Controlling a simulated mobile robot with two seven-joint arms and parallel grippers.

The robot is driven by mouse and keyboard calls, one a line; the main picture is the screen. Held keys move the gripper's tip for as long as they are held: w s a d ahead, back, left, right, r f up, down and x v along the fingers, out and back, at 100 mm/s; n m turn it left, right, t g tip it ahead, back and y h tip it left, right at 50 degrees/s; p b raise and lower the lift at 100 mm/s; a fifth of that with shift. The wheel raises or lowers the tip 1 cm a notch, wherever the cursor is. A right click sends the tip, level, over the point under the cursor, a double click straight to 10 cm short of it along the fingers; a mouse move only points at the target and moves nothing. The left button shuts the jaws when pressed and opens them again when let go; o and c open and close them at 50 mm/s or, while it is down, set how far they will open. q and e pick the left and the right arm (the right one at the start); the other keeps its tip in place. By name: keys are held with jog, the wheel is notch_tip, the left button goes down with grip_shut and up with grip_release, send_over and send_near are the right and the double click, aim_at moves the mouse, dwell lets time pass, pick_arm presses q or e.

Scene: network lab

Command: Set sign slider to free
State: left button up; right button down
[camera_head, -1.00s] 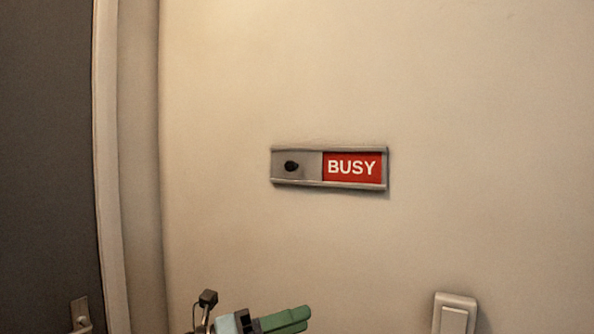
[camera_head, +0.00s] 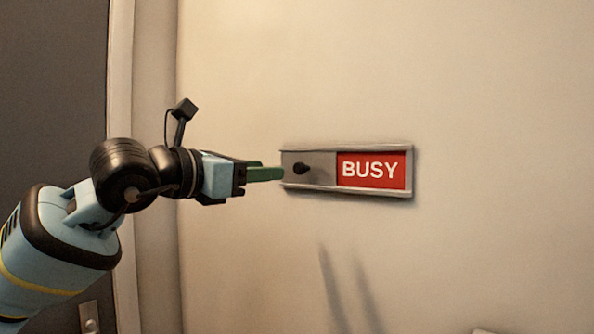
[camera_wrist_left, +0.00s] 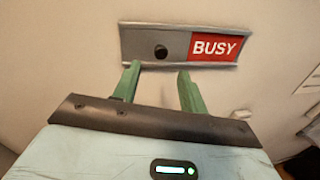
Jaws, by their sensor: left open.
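The sign (camera_head: 348,190) is a grey metal frame on the wall. Its red BUSY panel (camera_head: 371,170) shows at the right. The grey slider plate (camera_head: 318,168) with a dark round knob (camera_head: 301,169) covers the left part. My left gripper (camera_head: 282,174) reaches in from the left, with its green fingertips by the sign's left end in the head view. In the left wrist view the gripper (camera_wrist_left: 157,80) is open and empty, its two fingers apart below the sign's lower edge. The knob (camera_wrist_left: 161,52) shows above the gap between them. My right gripper is not in view.
A dark door (camera_head: 50,110) with a pale frame (camera_head: 148,240) stands at the left, its handle plate (camera_head: 89,318) low down. The wall around the sign is otherwise clear.

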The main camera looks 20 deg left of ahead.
aim_at(296, 169)
pick_arm(q)
jog(key=p+x, duration=0.1)
jog(key=x, duration=0.5)
jog(key=shift+d+r, duration=0.1)
jog(key=shift+x, duration=0.85)
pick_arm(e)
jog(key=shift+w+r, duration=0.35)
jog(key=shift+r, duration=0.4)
pick_arm(q)
grip_shut()
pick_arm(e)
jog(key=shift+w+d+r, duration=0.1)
